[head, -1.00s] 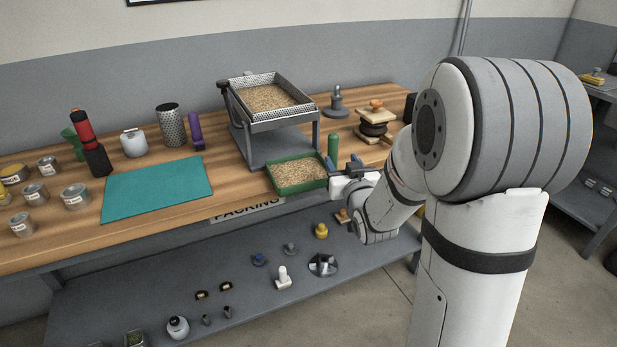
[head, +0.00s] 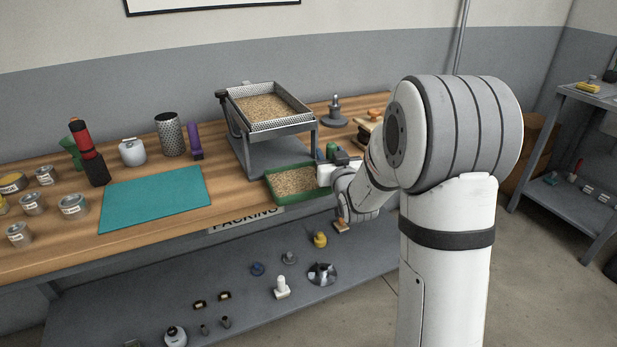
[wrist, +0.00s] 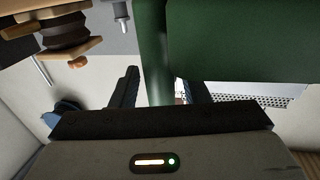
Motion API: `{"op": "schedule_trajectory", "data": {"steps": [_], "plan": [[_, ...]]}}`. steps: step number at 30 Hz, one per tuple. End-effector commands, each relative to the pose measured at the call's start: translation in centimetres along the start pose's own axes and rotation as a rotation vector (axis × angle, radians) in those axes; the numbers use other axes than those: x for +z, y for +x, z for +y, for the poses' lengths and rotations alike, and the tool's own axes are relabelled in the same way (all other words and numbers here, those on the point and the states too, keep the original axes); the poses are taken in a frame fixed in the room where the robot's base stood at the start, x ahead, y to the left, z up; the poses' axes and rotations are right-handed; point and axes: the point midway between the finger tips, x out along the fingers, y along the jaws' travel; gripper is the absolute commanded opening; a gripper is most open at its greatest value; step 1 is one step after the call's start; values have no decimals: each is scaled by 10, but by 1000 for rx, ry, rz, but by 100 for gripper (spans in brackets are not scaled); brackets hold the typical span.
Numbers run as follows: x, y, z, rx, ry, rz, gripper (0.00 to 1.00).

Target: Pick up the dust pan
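The dust pan (head: 272,193) is a green tray filled with pale beans, lying at the front of the wooden bench below the sieve stand. Its green body (wrist: 240,40) fills the upper right of the wrist view. A green upright post (head: 331,148) shows at its right side in the head view. A green bar, seemingly this post, stands between my fingers in the wrist view (wrist: 155,50). My gripper (wrist: 163,88) is open, with a gap visible between the bar and the right finger. In the head view my gripper (head: 332,157) is at the pan's right end.
A metal stand with a sieve tray (head: 270,107) of beans rises just behind the pan. A teal mat (head: 155,198) lies to the left, with several tins beyond. A wood-and-black tool (wrist: 65,35) shows in the wrist view. A shelf (head: 130,310) with small parts runs below.

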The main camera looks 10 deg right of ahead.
Motion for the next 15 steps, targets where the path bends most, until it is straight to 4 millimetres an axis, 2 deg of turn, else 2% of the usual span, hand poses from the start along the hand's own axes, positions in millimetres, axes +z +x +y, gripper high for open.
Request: {"op": "schedule_trajectory", "data": {"steps": [2,15], "plan": [[0,0,0,0,0,0,35],[0,0,-1,-1,0,0,0]]}}
